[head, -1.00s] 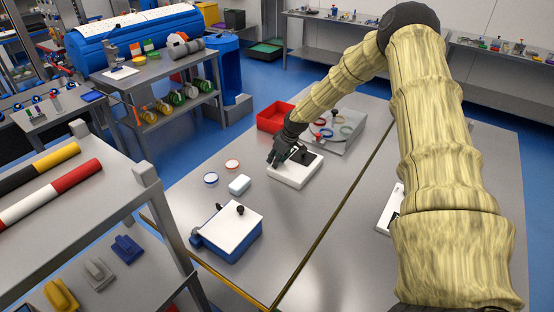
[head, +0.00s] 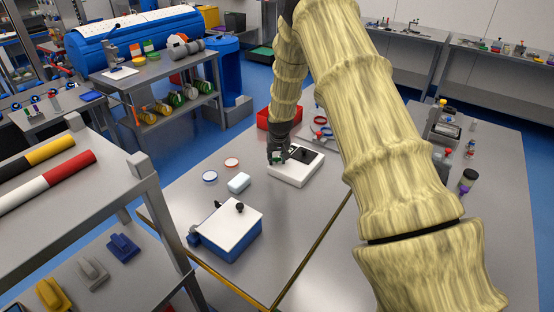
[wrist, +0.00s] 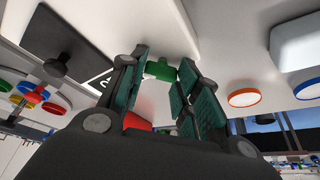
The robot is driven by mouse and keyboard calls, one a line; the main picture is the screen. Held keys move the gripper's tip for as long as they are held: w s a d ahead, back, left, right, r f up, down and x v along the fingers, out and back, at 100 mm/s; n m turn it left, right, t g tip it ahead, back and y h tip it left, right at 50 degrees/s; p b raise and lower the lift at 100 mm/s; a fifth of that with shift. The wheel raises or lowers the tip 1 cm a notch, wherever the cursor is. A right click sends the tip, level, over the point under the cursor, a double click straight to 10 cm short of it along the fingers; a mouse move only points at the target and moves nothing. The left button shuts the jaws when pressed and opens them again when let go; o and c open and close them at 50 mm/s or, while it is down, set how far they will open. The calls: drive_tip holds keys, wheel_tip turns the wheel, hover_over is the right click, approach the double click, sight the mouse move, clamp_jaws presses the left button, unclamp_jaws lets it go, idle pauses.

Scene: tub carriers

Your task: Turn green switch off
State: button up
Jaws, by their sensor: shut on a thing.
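A white box (head: 290,176) with a black plate and a knob on top stands on the metal table. My gripper (head: 277,160) is at its near left part, pointing down. In the wrist view the green switch (wrist: 160,71) shows against the white box (wrist: 145,18), between the two fingertips of my gripper (wrist: 163,63). The fingers have dark green pads and are closed on the green switch. Whether the switch is on or off I cannot tell. The black plate with its knob (wrist: 58,66) lies left of the fingers.
A blue and white box (head: 235,225), a small white block (head: 239,183), a blue-rimmed disc (head: 210,177) and an orange-rimmed disc (head: 232,162) stand on the table to the left. A red bin (head: 264,115) is behind my gripper.

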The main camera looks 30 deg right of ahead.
drive_tip(key=m+b, duration=0.1)
drive_tip(key=m, duration=0.1)
drive_tip(key=m+g+h+b, duration=0.1)
drive_tip(key=m, duration=0.2)
drive_tip(key=shift+a+f+h, duration=0.1)
drive_tip(key=shift+h, duration=0.2)
drive_tip(key=shift+m+g+b, duration=0.45)
drive_tip(key=shift+m+g, duration=0.25)
drive_tip(key=shift+m, duration=0.8)
drive_tip(key=shift+m+h, duration=0.3)
drive_tip(key=o, duration=1)
drive_tip(key=shift+a, duration=0.1)
drive_tip(key=shift+w+r, duration=0.1)
drive_tip(key=shift+r, duration=0.1)
drive_tip(key=v, duration=1.1)
drive_tip(key=shift+a+r, duration=0.15)
drive_tip(key=shift+r, duration=0.25)
